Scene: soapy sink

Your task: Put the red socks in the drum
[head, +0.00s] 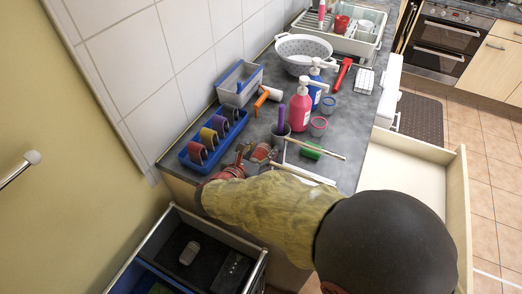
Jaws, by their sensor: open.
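My arm reaches in from the lower right, and my gripper (250,156) is at its far end, low over the front left of the counter. It is small and partly hidden by the arm, with its fingers apart. A red patch (228,173) shows beside the gripper; I cannot tell whether it is the red socks or a part of my arm.
A blue rack (213,151) with several coloured rolls stands left of my gripper. A white colander (302,52) is farther back. An open drawer (403,171) is at right, a dark open bin (205,258) at lower left.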

